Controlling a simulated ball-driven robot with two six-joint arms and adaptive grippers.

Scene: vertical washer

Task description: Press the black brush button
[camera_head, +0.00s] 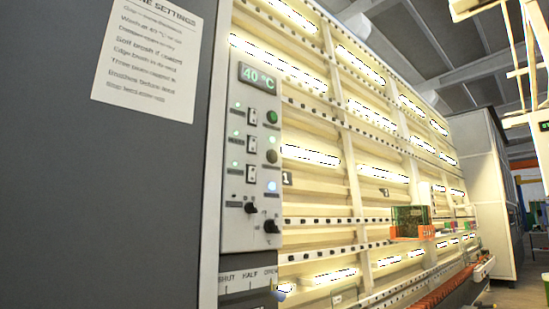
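A pale control panel (252,165) stands at the left front of the washer, with a lit display (258,77) reading 40 °C. Below it are three rocker switches in a column, the upper (252,116), the middle (252,144) and the lower (250,174), with small green lamps to their left. To their right are a green round button (272,117), a dark round button (271,156) and a pale bluish round one (271,187). The labels are too small to read, so I cannot tell for sure which is the black brush button. Neither gripper shows.
Two black knobs (251,207) sit low on the panel, above a SHUT/HALF/OPEN scale (248,276). A settings sheet (148,55) hangs on the dark grey wall (100,200) at left. The lit washer rack (330,150) runs back to the right. The space before the panel looks clear.

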